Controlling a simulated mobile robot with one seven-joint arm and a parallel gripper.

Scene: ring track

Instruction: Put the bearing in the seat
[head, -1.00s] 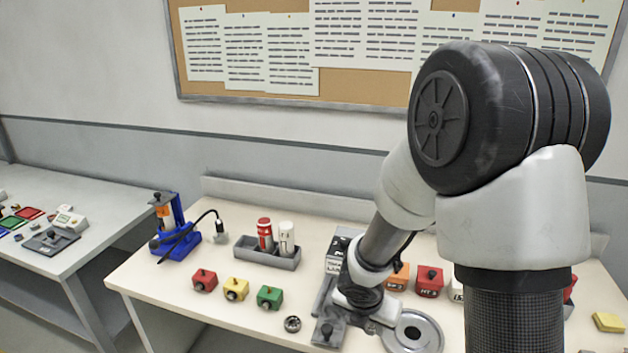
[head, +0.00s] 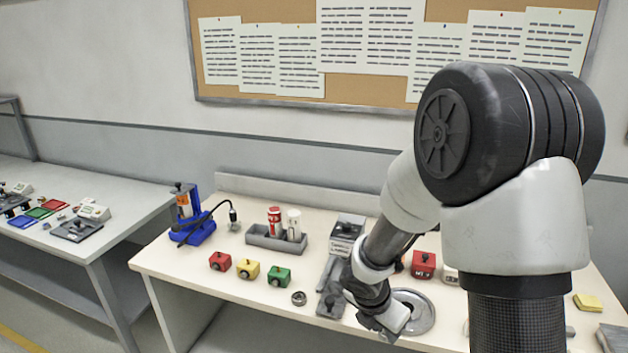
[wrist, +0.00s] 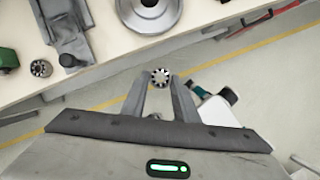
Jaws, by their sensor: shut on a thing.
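My gripper (wrist: 160,82) is shut on a small round bearing (wrist: 160,77), a metal ring with a dark-and-light pattern, held at the fingertips. In the wrist view the floor lies behind it, beyond the table's front edge. In the head view my gripper (head: 380,328) is low at the front of the table; the held bearing cannot be made out there. A round grey metal housing (head: 424,318), which looks like the seat, lies close by, partly hidden by my arm. In the wrist view the housing (wrist: 150,16) is above the fingertips, apart from the bearing, cut by the frame.
A second ring-like part (head: 299,298) lies on the table, left of a grey fixture (head: 331,300) with a black knob. Red (head: 220,261), yellow (head: 248,268) and green (head: 279,277) blocks stand further left. A grey tray (head: 262,240) holds two cylinders. A blue press (head: 190,225) stands back left.

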